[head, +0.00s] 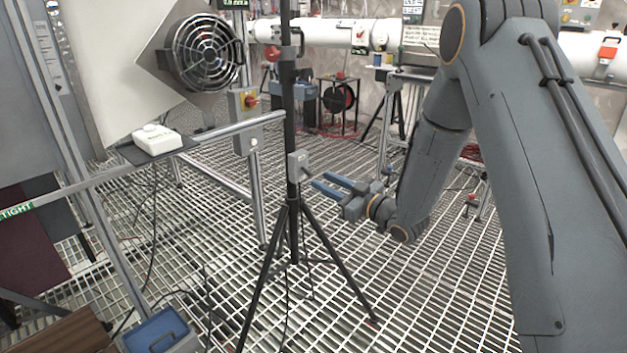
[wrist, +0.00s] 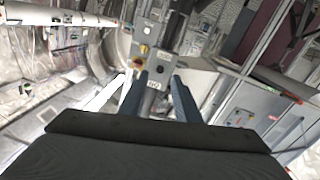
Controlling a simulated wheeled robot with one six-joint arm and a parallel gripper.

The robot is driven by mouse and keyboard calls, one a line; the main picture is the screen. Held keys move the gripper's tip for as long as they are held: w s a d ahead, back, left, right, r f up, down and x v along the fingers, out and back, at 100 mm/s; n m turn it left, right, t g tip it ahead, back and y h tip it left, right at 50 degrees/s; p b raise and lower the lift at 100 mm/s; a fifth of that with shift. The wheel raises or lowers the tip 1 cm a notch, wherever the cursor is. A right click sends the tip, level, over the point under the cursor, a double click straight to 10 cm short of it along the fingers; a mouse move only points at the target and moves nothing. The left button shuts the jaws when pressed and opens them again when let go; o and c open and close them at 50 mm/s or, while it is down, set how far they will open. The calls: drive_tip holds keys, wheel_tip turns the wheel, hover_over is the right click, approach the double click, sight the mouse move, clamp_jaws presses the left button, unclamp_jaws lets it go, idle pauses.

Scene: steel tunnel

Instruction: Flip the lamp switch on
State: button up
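A small grey switch box (head: 298,166) with a short dark lever on its right side is fixed to a black tripod pole (head: 291,120) in the head view. I cannot tell which way the lever is set. My gripper (head: 320,186) has two blue fingers, spread apart and empty. In the head view its tips appear just right of and slightly below the box; contact cannot be told. In the wrist view the gripper (wrist: 158,85) shows both fingers apart, with a grey box-like shape (wrist: 158,70) between them. The lamp itself is not clearly identifiable.
A round fan (head: 207,52) stands at the upper left. A white box (head: 157,139) sits on a small shelf. The tripod legs (head: 340,265) spread over the grated floor.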

sight(312, 175)
drive_tip(key=shift+b+x, duration=0.3)
drive_tip(key=shift+x, duration=2.4)
clamp_jaws()
